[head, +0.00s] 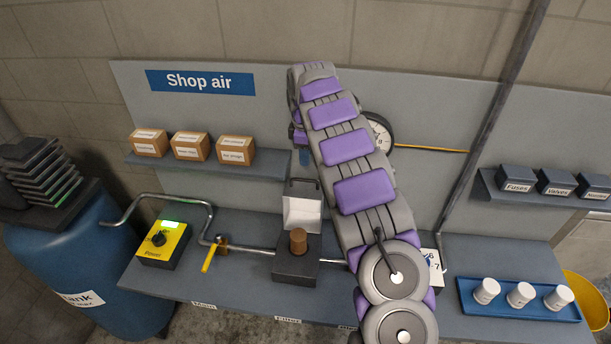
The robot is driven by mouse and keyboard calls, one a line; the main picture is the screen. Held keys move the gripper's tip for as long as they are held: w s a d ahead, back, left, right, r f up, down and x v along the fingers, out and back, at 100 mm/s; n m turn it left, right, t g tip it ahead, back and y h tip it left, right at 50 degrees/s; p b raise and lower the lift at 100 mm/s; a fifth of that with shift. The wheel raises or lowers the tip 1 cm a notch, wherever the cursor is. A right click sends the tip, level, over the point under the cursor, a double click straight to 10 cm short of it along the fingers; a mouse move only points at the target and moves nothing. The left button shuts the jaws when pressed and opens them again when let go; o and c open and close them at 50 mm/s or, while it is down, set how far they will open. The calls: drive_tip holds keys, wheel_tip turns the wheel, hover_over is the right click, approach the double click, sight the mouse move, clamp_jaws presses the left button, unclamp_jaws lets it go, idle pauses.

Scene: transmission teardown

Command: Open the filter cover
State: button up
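The filter is a dark block (296,264) on the bench above a front-edge label that seems to read "Filter". A brown cylindrical element (298,241) stands exposed on its top. A pale filter cover (302,214) with a thin dark handle stands raised just behind the element, tilted up off the block. My purple and grey arm rises from the lower right, bends at the top and comes down behind itself.
A yellow power box (163,244) and a yellow-handled valve (210,256) are left of the filter. A gauge (379,132) is partly behind my arm. A blue tray (520,300) with white canisters is right. Small boxes (190,146) line a left shelf.

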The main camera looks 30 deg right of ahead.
sight(306, 180)
drive_tip(key=f, duration=1)
drive_tip(key=shift+w+d, duration=0.3)
drive_tip(key=shift+w, duration=0.1)
drive_tip(key=shift+c, duration=0.3)
clamp_jaws()
